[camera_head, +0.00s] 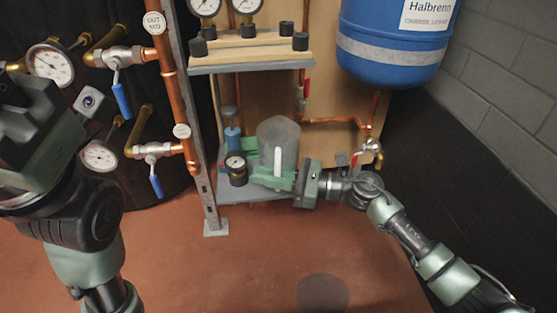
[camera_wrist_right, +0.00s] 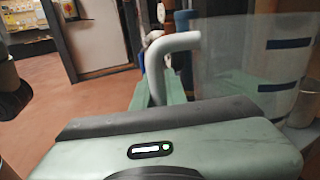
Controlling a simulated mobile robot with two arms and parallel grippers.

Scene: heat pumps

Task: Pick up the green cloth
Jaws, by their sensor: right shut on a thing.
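A clear jug (camera_head: 278,133) with a white handle (camera_head: 278,160) stands on the lower grey shelf. My right gripper (camera_head: 276,178) reaches in from the right at the jug's front, its green fingers at the lower part of the handle. In the right wrist view the handle (camera_wrist_right: 170,50) rises from between the fingers, and the jug (camera_wrist_right: 245,70) is just to its right. The gripper looks shut on the handle; the exact contact is partly hidden. A green piece (camera_head: 250,146) shows left of the jug; I cannot tell whether it is cloth. My left gripper (camera_head: 30,135) is at the left edge, its fingertips not visible.
A metal post (camera_head: 202,160) and copper pipes with blue-handled valves (camera_head: 121,95) are further left. A blue tank (camera_head: 395,45) hangs above right. The red floor (camera_head: 220,270) in front is clear.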

